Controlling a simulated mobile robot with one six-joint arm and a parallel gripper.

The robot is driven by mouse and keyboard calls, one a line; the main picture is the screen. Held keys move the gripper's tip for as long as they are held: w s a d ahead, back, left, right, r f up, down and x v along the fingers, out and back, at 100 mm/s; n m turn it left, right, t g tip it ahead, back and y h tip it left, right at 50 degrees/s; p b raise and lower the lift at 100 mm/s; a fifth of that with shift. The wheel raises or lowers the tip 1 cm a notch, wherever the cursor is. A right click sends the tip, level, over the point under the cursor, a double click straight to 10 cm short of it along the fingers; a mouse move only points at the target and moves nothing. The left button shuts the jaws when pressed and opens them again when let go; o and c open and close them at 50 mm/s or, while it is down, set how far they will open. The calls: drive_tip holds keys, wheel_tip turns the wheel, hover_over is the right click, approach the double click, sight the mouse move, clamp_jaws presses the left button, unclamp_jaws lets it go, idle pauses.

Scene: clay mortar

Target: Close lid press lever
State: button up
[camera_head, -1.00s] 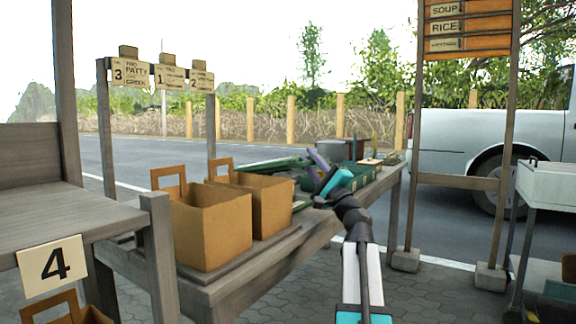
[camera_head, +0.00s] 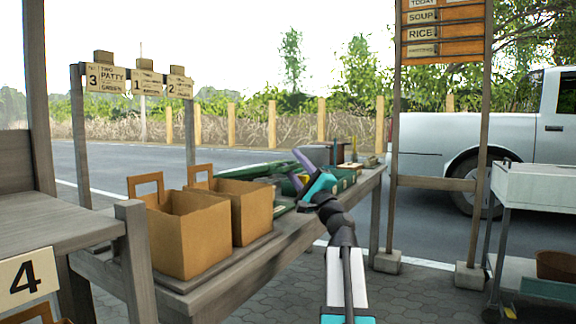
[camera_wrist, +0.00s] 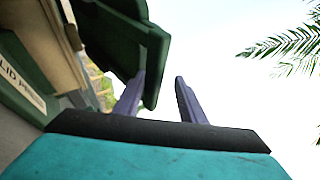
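The panel appears to be the press's lid or lever, but I cannot tell which. My gripper (camera_wrist: 158,78) has two purple fingers spread apart with nothing between them. The left finger overlaps the panel's lower edge; contact is unclear. In the head view, my gripper (camera_head: 308,160) is over the far part of the wooden table, and my arm hides part of the green items there.
Two open cardboard boxes (camera_head: 190,240) stand on the wooden table (camera_head: 250,275), left of my arm. A sign post (camera_head: 390,200) and a white cart (camera_head: 540,185) stand to the right. A grey counter (camera_head: 50,220) with a "4" sign is at the left.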

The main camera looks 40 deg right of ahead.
drive_tip(key=p+v, duration=0.4)
drive_tip(key=v, duration=0.9)
drive_tip(key=shift+s+f+p, duration=0.2)
drive_tip(key=shift+s+p, duration=0.1)
drive_tip(key=shift+s, duration=0.05)
